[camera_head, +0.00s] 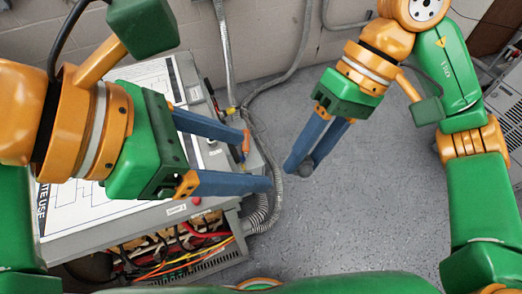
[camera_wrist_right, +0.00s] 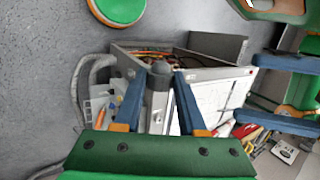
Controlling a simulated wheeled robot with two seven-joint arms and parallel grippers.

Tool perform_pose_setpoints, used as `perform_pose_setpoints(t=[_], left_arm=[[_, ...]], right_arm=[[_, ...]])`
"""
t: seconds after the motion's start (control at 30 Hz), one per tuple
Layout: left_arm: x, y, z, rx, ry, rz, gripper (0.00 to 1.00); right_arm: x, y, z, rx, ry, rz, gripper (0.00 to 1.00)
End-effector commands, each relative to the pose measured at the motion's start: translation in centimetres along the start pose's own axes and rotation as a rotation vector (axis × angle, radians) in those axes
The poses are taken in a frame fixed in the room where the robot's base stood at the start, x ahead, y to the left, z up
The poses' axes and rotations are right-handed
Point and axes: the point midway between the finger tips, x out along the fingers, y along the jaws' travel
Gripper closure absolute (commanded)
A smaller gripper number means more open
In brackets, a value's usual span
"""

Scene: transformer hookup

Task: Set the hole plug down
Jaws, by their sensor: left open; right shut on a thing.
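The hole plug (camera_head: 306,168) is a small dark grey rounded piece at the fingertips of my right gripper (camera_head: 300,163). In the right wrist view the plug (camera_wrist_right: 160,70) sits between the two blue fingers of that gripper (camera_wrist_right: 159,84), which is shut on it. The gripper holds it over the grey floor, right of the cabinet, in the head view. My left gripper (camera_head: 258,162) is open, its blue fingers spread wide above the cabinet's right edge. No object shows between its fingers. The left hand hides part of the cabinet top.
The grey cabinet (camera_head: 224,211) has a white diagram panel (camera_head: 68,205) on top and an open front with coloured wires (camera_head: 185,245). Flexible grey conduits (camera_head: 277,165) run beside it up the wall (camera_head: 262,30). The floor (camera_head: 370,200) is clear in the middle.

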Motion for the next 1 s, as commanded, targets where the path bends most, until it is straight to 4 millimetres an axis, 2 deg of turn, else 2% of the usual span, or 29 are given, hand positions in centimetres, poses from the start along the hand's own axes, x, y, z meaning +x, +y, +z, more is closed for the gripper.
perform_pose_setpoints(t=[0.07, 0.17, 0.4, 0.6, 0.73, 0.97, 1.0], left_arm=[[-0.1, -0.3, 0.3, -0.019, -0.026, 0.016, 0.27], [1.0, -0.4, 0.3, -0.025, -0.027, 0.014, 0.27], [6.9, -0.3, 0.5, -0.027, -0.025, 0.01, 0.27], [10.7, -0.2, 0.6, -0.026, -0.026, 0.012, 0.27], [11.7, -0.2, 0.7, -0.024, -0.029, 0.014, 0.27], [11.8, -0.2, 0.7, -0.023, -0.029, 0.015, 0.27], [11.8, -0.2, 0.7, -0.023, -0.029, 0.015, 0.33]], right_arm=[[0.0, 0.0, 0.0, -0.001, -0.001, 0.0, 1.0], [0.0, 0.0, 0.0, -0.002, -0.001, 0.0, 1.0], [0.0, 0.0, 0.0, -0.003, -0.002, 0.0, 1.0], [0.1, 0.0, 0.0, -0.003, -0.002, 0.0, 1.0], [0.1, 0.0, 0.0, -0.004, -0.002, 0.0, 1.0], [0.1, 0.0, 0.0, -0.004, -0.002, 0.0, 1.0], [0.1, 0.0, 0.0, -0.004, -0.002, 0.0, 1.0]])
